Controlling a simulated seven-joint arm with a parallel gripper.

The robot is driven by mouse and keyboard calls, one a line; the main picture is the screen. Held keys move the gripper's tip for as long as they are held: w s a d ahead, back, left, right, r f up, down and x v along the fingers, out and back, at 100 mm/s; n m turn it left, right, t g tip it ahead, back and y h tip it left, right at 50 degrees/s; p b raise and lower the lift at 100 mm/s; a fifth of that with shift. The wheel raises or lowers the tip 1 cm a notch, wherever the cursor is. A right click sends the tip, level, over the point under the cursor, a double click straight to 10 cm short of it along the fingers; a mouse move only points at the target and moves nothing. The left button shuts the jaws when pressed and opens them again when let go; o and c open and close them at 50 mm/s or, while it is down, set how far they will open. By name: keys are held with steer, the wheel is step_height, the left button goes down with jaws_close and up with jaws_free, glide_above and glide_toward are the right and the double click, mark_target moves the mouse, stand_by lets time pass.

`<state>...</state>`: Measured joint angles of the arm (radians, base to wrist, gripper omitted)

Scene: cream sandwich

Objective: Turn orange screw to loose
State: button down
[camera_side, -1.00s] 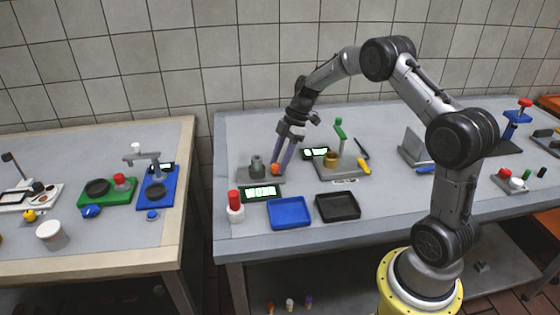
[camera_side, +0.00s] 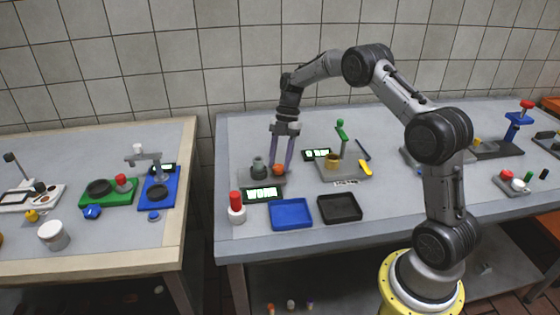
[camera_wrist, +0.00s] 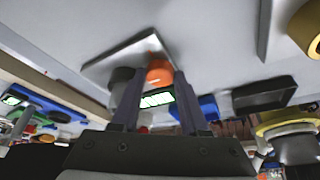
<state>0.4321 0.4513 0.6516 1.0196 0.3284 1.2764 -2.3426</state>
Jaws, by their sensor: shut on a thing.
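The orange screw (camera_side: 278,169) is a small round knob at the right side of a grey plate (camera_side: 246,179), beside a grey cylinder (camera_side: 258,166). My gripper (camera_side: 281,167) points down from above, with its two long fingers on either side of the screw. It is shut on the screw, which also shows between the fingers in the wrist view (camera_wrist: 158,72). A lit display (camera_side: 262,194) stands in front of the plate, its lettering too small to read surely. The fingers partly cover the screw.
A red-capped white bottle (camera_side: 236,208), a blue tray (camera_side: 291,214) and a black tray (camera_side: 340,208) lie nearer the table's front edge. To the right is a grey plate with a green-topped lever (camera_side: 342,135) and a brass cup (camera_side: 332,161).

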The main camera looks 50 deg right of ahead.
stand_by(0.4)
steer(key=shift+c, duration=2.1)
jaws_free()
